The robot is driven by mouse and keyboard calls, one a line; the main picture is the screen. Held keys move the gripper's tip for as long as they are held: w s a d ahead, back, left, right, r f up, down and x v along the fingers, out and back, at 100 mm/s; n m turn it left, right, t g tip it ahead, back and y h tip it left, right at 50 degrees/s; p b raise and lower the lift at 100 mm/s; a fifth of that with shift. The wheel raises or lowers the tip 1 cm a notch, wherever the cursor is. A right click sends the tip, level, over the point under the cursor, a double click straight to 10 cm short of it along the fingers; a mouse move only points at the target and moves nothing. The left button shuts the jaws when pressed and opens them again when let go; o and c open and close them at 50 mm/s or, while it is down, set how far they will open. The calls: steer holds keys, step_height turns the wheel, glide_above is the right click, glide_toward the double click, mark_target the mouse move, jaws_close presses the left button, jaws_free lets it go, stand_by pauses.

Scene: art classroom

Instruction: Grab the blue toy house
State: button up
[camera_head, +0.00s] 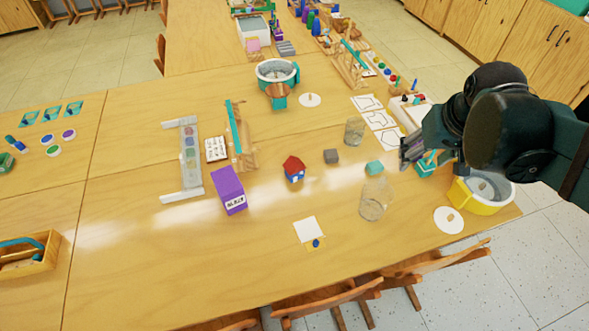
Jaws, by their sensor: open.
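The blue toy house (294,173) has a red roof and stands upright near the middle of the wooden table (140,255). Nothing touches it. My gripper (405,154) is open at the right side of the table, well to the right of the house and apart from it. Its fingers point left and are partly hard to make out against the things behind them. My arm comes in from the right edge.
A purple box (229,190) stands left of the house. A grey block (330,156), a glass jar (375,198) and a smaller glass (354,131) stand between house and gripper. A yellow pot (478,196) is under my arm. The table's front left is clear.

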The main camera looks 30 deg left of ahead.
steer(key=w+a+f+n+g, duration=0.1)
steer(key=w+a+f+n, duration=0.2)
steer(key=a, duration=0.7)
steer(key=n+g+h+p, duration=0.1)
steer(key=n+g, duration=0.2)
steer(key=n, duration=0.1)
glide_toward(294, 160)
steer(key=f, duration=0.7)
steer(key=shift+w+d, duration=0.1)
steer(key=shift+w, duration=0.1)
steer(key=shift+s+a+f, duration=0.2)
steer(key=shift+a+f, duration=0.1)
steer(key=shift+f, duration=0.05)
steer(key=shift+f, duration=1.25)
